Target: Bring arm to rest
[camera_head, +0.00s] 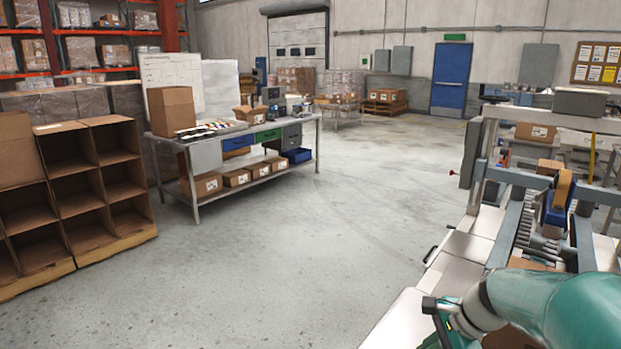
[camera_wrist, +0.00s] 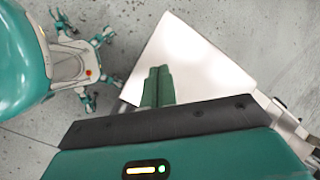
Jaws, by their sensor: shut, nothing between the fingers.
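My gripper (camera_wrist: 158,86) shows in the wrist view. Its two green fingers are together, shut with nothing between them. They point over a pale flat panel (camera_wrist: 190,55), and I cannot tell the gap between them. In the head view my teal arm reaches in from the lower right corner, above the pale side panels of a machine (camera_head: 460,247). The fingers cannot be made out in that view.
The machine with grey rails and rollers (camera_head: 525,230) stands close on the right. A workbench (camera_head: 305,130) with boxes stands at the back left. Empty cardboard bins (camera_head: 83,192) stand at the left. Grey concrete floor (camera_head: 290,240) lies clear in the middle.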

